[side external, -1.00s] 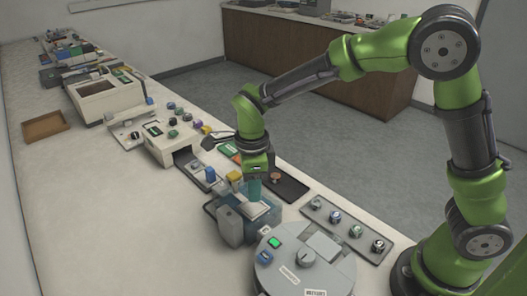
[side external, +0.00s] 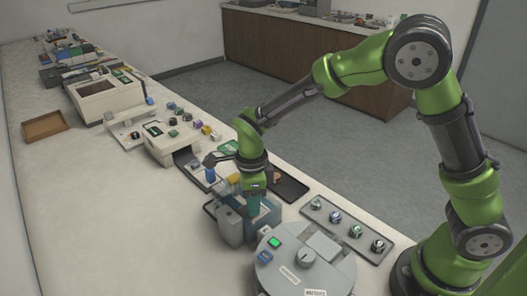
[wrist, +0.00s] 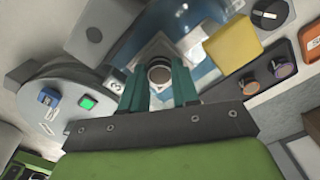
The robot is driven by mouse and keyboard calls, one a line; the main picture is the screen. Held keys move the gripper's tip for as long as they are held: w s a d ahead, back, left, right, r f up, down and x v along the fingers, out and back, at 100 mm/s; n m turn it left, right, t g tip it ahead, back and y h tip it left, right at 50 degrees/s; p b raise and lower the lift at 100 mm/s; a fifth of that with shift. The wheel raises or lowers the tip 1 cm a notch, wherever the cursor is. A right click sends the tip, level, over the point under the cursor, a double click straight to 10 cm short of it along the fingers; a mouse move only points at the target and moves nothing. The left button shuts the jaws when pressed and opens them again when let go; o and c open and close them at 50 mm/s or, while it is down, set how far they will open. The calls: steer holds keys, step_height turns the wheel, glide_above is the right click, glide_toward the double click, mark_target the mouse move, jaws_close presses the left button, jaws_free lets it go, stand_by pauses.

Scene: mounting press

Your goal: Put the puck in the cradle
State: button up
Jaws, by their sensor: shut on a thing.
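My gripper (wrist: 159,88) has its two teal fingers on either side of a small round puck (wrist: 159,72) with a grey top face, and is shut on it. Beyond the puck, the wrist view shows a pale square metal part (wrist: 160,46) in a blue-grey housing; it may be the cradle, but I cannot tell for sure. In the side view my gripper (side external: 254,205) is low over the blue-grey press unit (side external: 231,227). The puck is not discernible there. I cannot tell whether the puck touches the part beneath it.
A round grey machine (side external: 290,268) with a green button stands close in front. A grey tray (side external: 346,231) holding several round pieces lies to the right. A black tray (side external: 290,189) and a yellow block (wrist: 232,44) are close by.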

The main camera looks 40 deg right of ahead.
steer(key=o, duration=1)
steer(key=shift+o, duration=0.2)
steer(key=shift+r, duration=0.1)
step_height(320, 180, up, 12)
steer(key=s+d+r+n+t+y, duration=0.1)
steer(key=s+d+r+n+t, duration=0.2)
steer(key=s+d+n, duration=0.2)
steer(key=s+d+r+n+t+y, duration=0.1)
steer(key=s+d+r+n+t, duration=0.2)
steer(key=s+d+n, duration=0.3)
steer(key=shift+s+d+r+n+t, duration=0.2)
steer(key=shift+s+n+t, duration=0.4)
steer(key=shift+s+n, duration=3.1)
steer(key=shift+w+r+n, duration=0.1)
steer(key=shift+w+n, duration=1.1)
